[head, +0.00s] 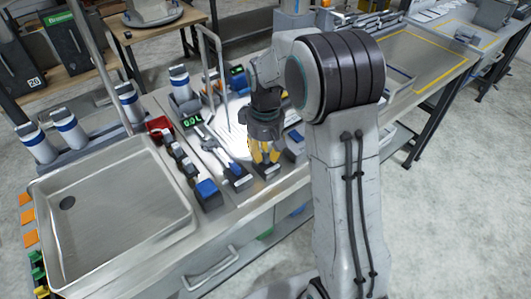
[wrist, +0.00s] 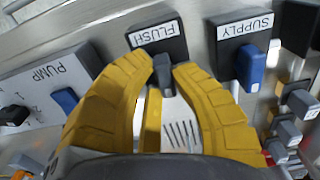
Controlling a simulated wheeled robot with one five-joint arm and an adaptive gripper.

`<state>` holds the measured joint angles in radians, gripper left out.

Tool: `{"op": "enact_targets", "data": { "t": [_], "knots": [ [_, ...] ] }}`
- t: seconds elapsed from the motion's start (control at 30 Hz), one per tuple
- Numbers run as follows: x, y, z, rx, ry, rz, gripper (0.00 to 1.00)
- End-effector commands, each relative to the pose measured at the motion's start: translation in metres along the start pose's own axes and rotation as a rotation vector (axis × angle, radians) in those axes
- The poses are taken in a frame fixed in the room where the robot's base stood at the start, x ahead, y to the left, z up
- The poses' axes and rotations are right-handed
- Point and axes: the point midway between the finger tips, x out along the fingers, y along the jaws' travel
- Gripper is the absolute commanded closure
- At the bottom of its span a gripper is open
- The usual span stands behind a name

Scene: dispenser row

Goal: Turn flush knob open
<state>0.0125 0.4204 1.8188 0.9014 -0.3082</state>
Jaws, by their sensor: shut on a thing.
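The flush knob (wrist: 163,72) is a dark grey lever on a black block whose white FLUSH label (wrist: 154,33) reads upside down in the wrist view. My gripper (wrist: 162,68) has its two yellow fingers closed around this lever, one on each side. The lever points from the block down toward my palm in that view. In the head view my gripper (head: 264,157) reaches down to the bench, and its fingers mostly hide the knob.
The SUPPLY block with its blue lever (wrist: 250,68) stands close beside the fingers. The grey PUMP panel (wrist: 45,80) with a blue switch lies on the other side. Several grey knobs (wrist: 290,115) stand further right. A steel sink (head: 110,215) fills the bench's left.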

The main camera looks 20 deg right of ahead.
Motion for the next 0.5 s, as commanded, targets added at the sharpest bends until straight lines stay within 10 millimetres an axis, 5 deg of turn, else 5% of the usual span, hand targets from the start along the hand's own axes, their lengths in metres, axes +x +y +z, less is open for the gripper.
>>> {"op": "enact_targets", "data": {
  "t": [0.5],
  "knots": [
    [0.0016,-0.0006,0.0009,-0.036,-0.005,-0.002,1.0]
  ]
}}
